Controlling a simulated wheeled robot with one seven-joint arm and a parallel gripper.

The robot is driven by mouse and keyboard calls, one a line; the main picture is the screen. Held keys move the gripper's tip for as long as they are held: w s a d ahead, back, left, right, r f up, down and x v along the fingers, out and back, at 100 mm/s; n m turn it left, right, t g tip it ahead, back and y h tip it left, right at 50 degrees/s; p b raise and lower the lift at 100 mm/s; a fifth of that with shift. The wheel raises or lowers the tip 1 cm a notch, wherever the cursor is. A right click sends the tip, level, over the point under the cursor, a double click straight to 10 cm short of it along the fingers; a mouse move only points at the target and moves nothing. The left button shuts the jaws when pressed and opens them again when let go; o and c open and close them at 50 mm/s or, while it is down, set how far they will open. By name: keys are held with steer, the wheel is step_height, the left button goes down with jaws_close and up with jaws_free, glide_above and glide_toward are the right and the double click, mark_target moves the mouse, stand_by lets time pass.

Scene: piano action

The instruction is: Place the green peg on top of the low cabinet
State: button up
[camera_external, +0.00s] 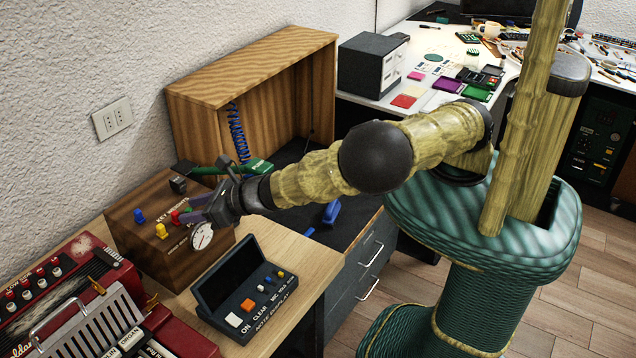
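The wooden KEY WEIGHTS block (150,252) stands at the left on the wooden desktop. Blue, yellow and red pegs show on its top. A small green piece, probably the green peg (187,210), shows beside the red peg, at my gripper's fingers. My gripper (188,214) reaches down over the block's right part; I cannot tell whether its fingers are closed on the green piece. The low cabinet (350,285) has grey drawers and a dark top, and stands right of the desktop, partly hidden by my arm.
A dial gauge (202,236) is by my gripper. A NOTE DISPLAY box (245,290) stands in front, and a red accordion (60,290) at lower left. An open wooden case (255,75) rises behind.

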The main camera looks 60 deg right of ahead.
stand_by(0.4)
jaws_close()
steer(key=shift+r, duration=0.1)
step_height(320, 180, up, 10)
stand_by(0.6)
stand_by(0.4)
